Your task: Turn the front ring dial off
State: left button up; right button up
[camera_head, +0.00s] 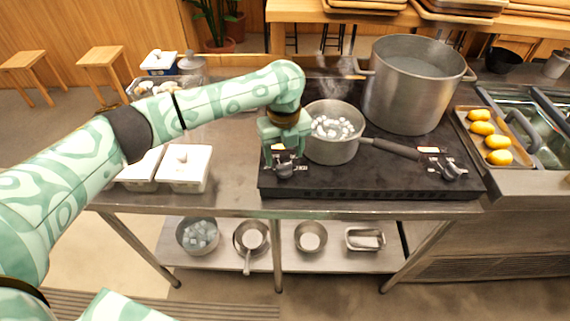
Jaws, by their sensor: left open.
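The black stove (370,181) stands on the metal counter. A knob (284,169) sits at the stove's front left, and another dial (453,173) sits at its front right. My left gripper (283,158) points down at the front left knob, its open fingers beside or around it; I cannot tell whether they touch it. The gripper hides part of this knob and the marks near it. A saucepan (333,149) with white lumps in it stands on the left of the stove, steam rising, its handle pointing right. My right gripper is not in view.
A large steel pot (404,97) stands at the back right of the stove. White lidded containers (186,168) stand to the left on the counter. A tray (522,159) of yellow fruit lies at the right. Bowls and pans (251,238) sit on the lower shelf.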

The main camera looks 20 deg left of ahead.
aim_at(284, 164)
pick_arm(q)
jog(key=shift+f+b, duration=0.35)
jog(key=shift+f, duration=1.2)
